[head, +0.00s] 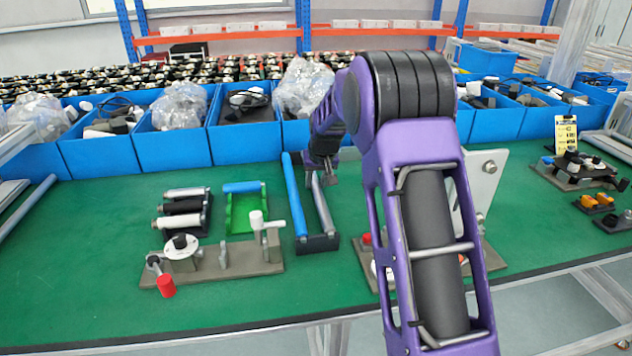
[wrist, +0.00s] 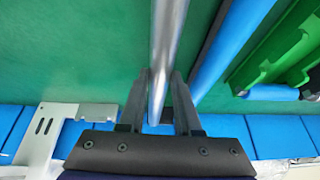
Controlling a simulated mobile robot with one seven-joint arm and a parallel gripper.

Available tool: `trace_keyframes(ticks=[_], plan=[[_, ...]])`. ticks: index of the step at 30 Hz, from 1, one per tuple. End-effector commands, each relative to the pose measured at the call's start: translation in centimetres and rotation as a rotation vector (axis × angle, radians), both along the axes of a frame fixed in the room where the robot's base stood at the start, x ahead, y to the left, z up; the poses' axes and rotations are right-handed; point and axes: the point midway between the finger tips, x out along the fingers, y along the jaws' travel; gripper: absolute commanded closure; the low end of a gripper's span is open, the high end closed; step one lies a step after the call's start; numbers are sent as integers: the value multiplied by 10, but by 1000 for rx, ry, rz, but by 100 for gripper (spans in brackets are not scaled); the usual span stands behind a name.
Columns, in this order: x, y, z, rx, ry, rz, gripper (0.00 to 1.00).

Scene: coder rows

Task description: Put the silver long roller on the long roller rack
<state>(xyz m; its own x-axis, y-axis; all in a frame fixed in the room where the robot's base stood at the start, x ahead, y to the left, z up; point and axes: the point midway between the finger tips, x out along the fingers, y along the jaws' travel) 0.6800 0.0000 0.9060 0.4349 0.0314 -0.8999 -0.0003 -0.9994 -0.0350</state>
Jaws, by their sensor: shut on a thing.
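The silver long roller (head: 322,207) is held by my gripper (head: 323,172) near its far end in the head view. In the wrist view, the silver roller (wrist: 167,40) runs lengthwise between the two dark fingers (wrist: 161,80). The long roller rack (head: 318,243) is a dark holder on the green table, with a blue long roller (head: 294,195) on its left side. The silver roller lies roughly parallel to the blue one (wrist: 228,45), with its near end over the rack's right side in the head view. I cannot tell whether it touches the rack.
A rack of short rollers (head: 183,212) and a green holder with a blue roller (head: 245,210) stand to the left. A grey-brown fixture (head: 235,262) lies in front. Blue bins (head: 180,148) line the back. A metal plate (head: 487,185) stands on the right, partly behind my arm.

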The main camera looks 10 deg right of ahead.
Motion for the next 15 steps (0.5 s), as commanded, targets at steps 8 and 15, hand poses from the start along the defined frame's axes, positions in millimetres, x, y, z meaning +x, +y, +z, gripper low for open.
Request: trace_keyframes(ticks=[8, 15], plan=[[1, 0, -2, 0, -2, 0, 100], [0, 0, -2, 0, -2, 0, 41]])
